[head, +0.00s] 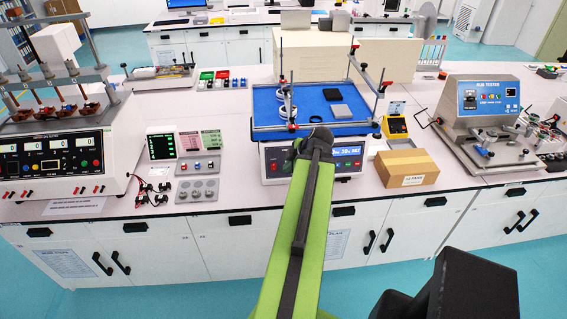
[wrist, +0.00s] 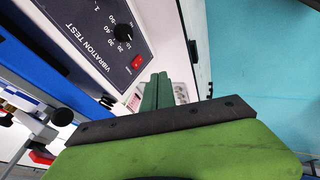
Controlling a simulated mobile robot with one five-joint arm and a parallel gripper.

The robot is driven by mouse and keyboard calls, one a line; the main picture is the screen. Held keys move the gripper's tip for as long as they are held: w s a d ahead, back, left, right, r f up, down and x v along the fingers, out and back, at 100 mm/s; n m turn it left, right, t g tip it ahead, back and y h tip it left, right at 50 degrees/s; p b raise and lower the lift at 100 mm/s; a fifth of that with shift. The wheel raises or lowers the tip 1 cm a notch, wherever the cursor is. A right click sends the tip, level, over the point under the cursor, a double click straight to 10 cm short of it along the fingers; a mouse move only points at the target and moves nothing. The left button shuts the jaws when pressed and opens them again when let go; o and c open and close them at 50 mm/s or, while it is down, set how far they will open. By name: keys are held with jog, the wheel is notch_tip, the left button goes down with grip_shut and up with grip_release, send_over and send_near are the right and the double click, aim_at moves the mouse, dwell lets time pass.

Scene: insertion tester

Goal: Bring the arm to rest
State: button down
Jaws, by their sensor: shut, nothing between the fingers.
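My green arm reaches from the bottom of the head view up to the bench front, with its dark joint in front of the vibration tester. In the wrist view my gripper (wrist: 157,90) shows as two dark green fingers side by side, shut with nothing between them. It is beside the tester's panel (wrist: 98,40), which carries a black knob and a red switch; I cannot tell the gap. In the head view I cannot make out the gripper behind the arm.
A cardboard box (head: 406,168) stands right of the tester. Left are small control panels (head: 198,190) and a large white tester (head: 62,155); a grey clamp tester (head: 480,100) stands at right. White cabinets (head: 170,245) front the bench, with open teal floor (head: 190,303) before them.

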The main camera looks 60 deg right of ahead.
jog(key=shift+w+f, duration=0.1)
dwell(0.3)
jog(key=w+a+f+n+y+b, duration=0.25)
jog(key=w+a+n, duration=0.35)
jog(key=w+a, duration=1.75)
jog(key=w+a+f+n+g+y, duration=0.1)
jog(key=w+a, duration=0.3)
jog(key=a, duration=0.5)
jog(key=w+a+f+n+g+y, duration=0.1)
jog(key=w+a, duration=0.2)
jog(key=a, duration=0.7)
jog(key=s+a+f+m+g+h, duration=0.1)
jog(key=s+a+m+g, duration=0.1)
jog(key=a+m, duration=0.4)
jog(key=s+a+f+m+g+h+b, duration=0.1)
jog(key=s+a+f+m+g, duration=0.1)
jog(key=a+m, duration=0.5)
jog(key=shift+s+m, duration=0.45)
jog(key=shift+m, duration=0.05)
